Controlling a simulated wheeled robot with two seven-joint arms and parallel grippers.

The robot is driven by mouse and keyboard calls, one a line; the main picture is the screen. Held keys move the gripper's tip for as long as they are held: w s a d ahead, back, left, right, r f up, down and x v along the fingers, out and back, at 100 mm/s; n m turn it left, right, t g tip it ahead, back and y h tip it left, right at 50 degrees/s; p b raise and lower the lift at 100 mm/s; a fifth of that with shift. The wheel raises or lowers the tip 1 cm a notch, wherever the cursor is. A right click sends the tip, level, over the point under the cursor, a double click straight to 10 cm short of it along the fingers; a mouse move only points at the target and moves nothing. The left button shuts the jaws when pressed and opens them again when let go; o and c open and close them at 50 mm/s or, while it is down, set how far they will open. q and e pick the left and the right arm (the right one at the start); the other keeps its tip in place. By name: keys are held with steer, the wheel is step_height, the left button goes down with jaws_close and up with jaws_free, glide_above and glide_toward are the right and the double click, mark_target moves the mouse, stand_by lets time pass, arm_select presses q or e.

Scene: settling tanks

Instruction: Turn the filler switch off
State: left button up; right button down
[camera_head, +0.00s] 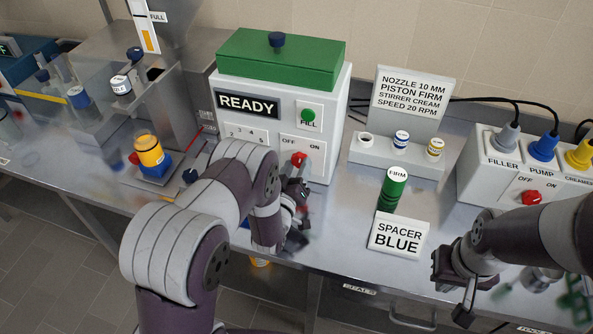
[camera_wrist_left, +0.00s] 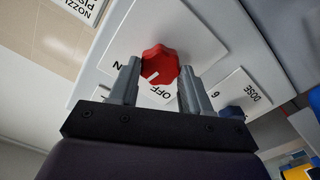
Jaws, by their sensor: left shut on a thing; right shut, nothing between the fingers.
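The red switch knob (camera_head: 298,159) is on the front of the white machine (camera_head: 325,115) with a READY display, below its green FILL button, between OFF and ON labels. In the left wrist view, my left gripper (camera_wrist_left: 158,85) is shut on the red knob (camera_wrist_left: 160,63), one finger on each side. The knob's white mark lies between the ON and OFF letters, nearer OFF. In the head view, my left arm covers part of the machine's front, and the knob's mark is too small to read. My right gripper (camera_head: 454,290) is shut and empty near the table's front edge.
A box (camera_head: 520,165) with FILLER, PUMP and CREAMER plugs and its own red OFF/ON switch (camera_head: 532,198) stands at right. A green FIRM cylinder (camera_head: 393,190) and a SPACER BLUE sign (camera_head: 398,235) stand between the arms.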

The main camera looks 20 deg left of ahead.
arm_select(q)
steer(key=n+b, duration=0.1)
steer(key=n, duration=0.3)
steer(key=shift+f+n+b, duration=0.15)
steer(key=shift+n+b, duration=0.15)
steer(key=shift+b, duration=0.05)
steer(key=n+b, duration=0.1)
steer(key=n, duration=0.3)
steer(key=shift+n, duration=0.4)
steer(key=o, duration=1.1)
steer(key=shift+c, duration=0.2)
steer(key=s+b, duration=0.1)
steer(key=s, duration=1.1)
steer(key=shift+s+a+b, duration=0.25)
steer(key=shift+s+b, duration=0.15)
